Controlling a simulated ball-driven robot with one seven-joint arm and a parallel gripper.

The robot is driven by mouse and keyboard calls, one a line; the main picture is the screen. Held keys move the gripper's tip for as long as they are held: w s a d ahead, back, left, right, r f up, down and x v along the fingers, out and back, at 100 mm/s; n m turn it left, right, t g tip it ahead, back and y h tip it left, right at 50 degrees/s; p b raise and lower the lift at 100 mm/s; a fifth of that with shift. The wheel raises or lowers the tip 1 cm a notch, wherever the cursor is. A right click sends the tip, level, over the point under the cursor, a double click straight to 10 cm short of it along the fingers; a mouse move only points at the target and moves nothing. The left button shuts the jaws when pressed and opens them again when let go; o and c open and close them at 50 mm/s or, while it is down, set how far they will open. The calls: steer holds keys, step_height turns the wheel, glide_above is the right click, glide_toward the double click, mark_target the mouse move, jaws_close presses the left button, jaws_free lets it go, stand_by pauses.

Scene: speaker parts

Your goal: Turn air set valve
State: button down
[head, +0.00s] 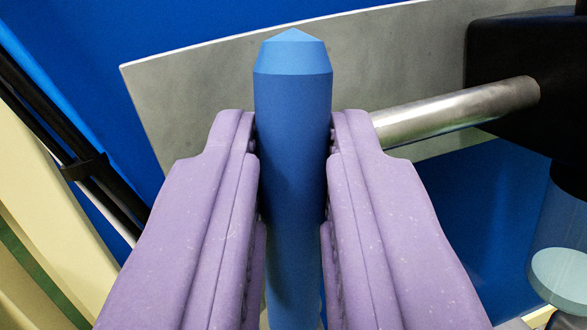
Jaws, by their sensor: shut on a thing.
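A blue bar with a tapered, faceted tip (292,110) stands in the middle of the head view, and it looks like the handle of the air set valve. My gripper (292,135) is shut on it, with one purple finger on each side. The tip of the bar sticks out past the fingertips. The lower end of the bar runs down between the fingers toward the bottom edge of the view. What the bar is fixed to is hidden.
A grey metal plate (190,90) lies behind the bar. A shiny metal rod (460,108) runs from behind the right finger to a black block (520,75). A clear cylinder (560,235) hangs below it. Dark cables (75,150) run along the left.

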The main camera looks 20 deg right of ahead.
steer(key=shift+w+a+f+n+t+y+b, duration=0.1)
steer(key=shift+a+n+t+y+b, duration=0.25)
steer(key=shift+n, duration=0.35)
steer(key=shift+a+n+t+y+b, duration=0.15)
steer(key=shift+a+n, duration=0.25)
steer(key=shift+n, duration=0.3)
steer(key=c, duration=1)
jaws_free()
steer(key=shift+c, duration=0.2)
steer(key=shift+a, duration=0.1)
